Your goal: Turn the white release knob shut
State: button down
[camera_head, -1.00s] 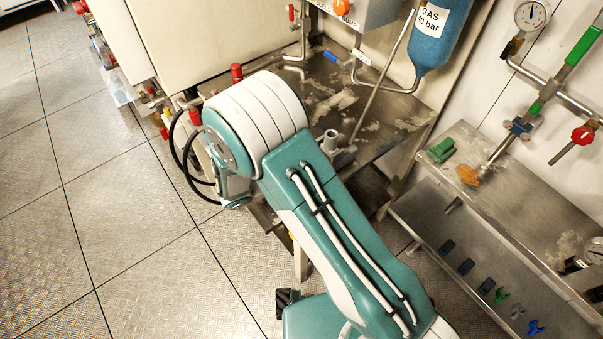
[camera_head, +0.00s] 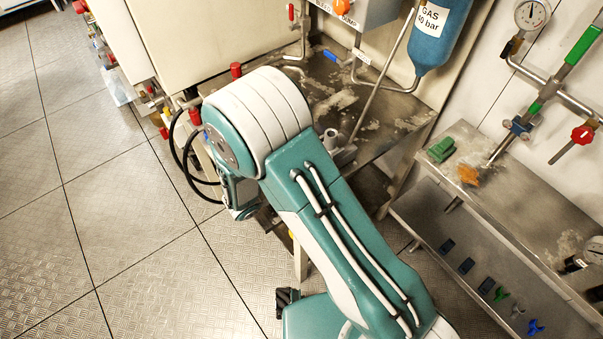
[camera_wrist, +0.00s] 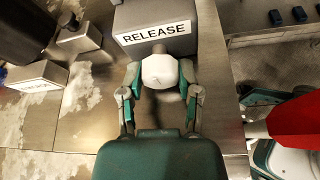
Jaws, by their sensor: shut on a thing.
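The white release knob (camera_wrist: 160,71) shows in the wrist view, on a short stem in front of a grey block with a RELEASE label (camera_wrist: 153,33). My gripper (camera_wrist: 160,76) has one finger on each side of the knob and is shut on it. The knob's lower part runs into shadow between the fingers, so its turned position is hard to tell. In the head view my teal and white arm covers the place where the gripper works, and neither the knob nor the fingers show there.
A second labelled block (camera_wrist: 38,75) stands left of the knob in the wrist view. In the head view a metal bench (camera_head: 385,112) with pipes and a blue gas bottle (camera_head: 437,35) lies behind my arm. A steel shelf (camera_head: 520,215) stands right. Floor at left is clear.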

jog(key=shift+w+m, duration=0.1)
jog(key=shift+m, duration=0.2)
dwell(0.4)
jog(key=shift+c, duration=1.5)
grip_release()
jog(key=v, duration=1.2)
